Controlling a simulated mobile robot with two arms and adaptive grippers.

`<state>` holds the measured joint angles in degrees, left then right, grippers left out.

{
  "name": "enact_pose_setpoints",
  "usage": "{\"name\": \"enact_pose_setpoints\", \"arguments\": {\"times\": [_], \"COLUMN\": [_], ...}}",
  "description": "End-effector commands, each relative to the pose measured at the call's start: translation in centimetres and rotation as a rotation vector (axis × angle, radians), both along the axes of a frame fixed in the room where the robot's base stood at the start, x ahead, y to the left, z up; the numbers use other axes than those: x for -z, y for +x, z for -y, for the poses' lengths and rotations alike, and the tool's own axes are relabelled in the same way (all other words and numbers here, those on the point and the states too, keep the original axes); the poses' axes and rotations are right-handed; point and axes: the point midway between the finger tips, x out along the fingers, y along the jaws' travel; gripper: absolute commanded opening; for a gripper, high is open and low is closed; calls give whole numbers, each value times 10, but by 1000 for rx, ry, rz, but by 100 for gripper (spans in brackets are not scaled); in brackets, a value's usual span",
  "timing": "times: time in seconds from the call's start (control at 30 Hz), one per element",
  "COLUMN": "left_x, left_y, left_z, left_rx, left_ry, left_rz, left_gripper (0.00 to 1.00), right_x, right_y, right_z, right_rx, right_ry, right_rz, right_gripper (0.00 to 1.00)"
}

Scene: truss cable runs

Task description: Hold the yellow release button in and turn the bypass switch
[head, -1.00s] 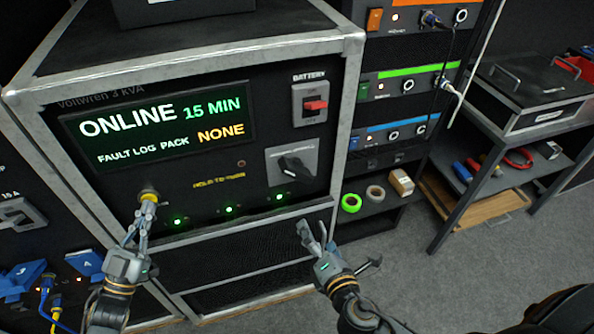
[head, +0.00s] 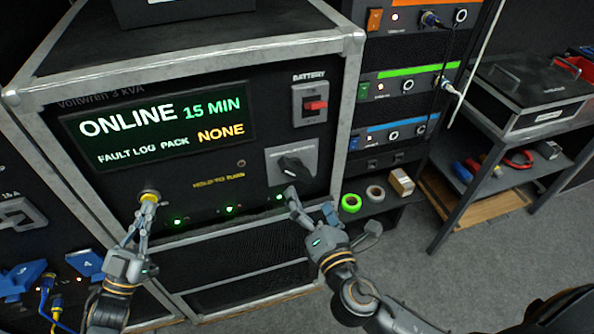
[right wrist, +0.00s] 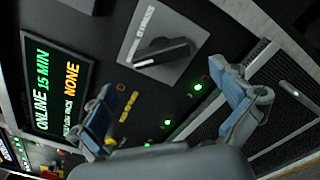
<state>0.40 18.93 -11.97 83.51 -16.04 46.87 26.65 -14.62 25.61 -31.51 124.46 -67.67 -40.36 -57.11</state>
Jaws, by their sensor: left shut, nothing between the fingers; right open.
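The yellow release button (head: 149,196) is on the lower left of the black power unit's front panel. My left gripper (head: 146,214) is shut, its fingertips at the button and partly covering it; I cannot tell how far in the button is. The bypass switch (head: 294,168) is a black knob on a grey plate at the panel's right, its grip tilted. It also shows in the right wrist view (right wrist: 162,54). My right gripper (head: 310,203) is open and empty just below the switch, apart from it. Its two spread fingers show in the right wrist view (right wrist: 170,103).
The display (head: 160,128) reads ONLINE 15 MIN, fault log pack NONE. A red battery switch (head: 315,105) sits above the bypass switch. Green lamps (head: 229,209) line the panel's lower edge. A shelf with tape rolls (head: 351,203) stands to the right.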

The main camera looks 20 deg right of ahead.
Motion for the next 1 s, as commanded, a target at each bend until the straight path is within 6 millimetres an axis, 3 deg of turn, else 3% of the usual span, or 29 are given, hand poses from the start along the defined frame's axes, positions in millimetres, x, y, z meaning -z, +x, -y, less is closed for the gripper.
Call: {"name": "enact_pose_setpoints", "arguments": {"times": [0.2,0.4,0.87,1.0], "left_x": [0,0,0,0], "left_y": [0,0,0,0], "left_z": [0,0,0,0], "left_rx": [-1,-1,-1,-1], "left_ry": [-1,-1,0,-1], "left_rz": [0,0,-1,0], "left_gripper": [0,0,0,0], "right_x": [-1,0,0,0], "right_y": [47,75,86,86], "right_z": [0,0,0,0], "right_rx": [1,0,-1,-1], "right_ry": [0,-1,0,0], "right_rz": [3,1,-1,-1], "right_gripper": [100,100,100,71]}}
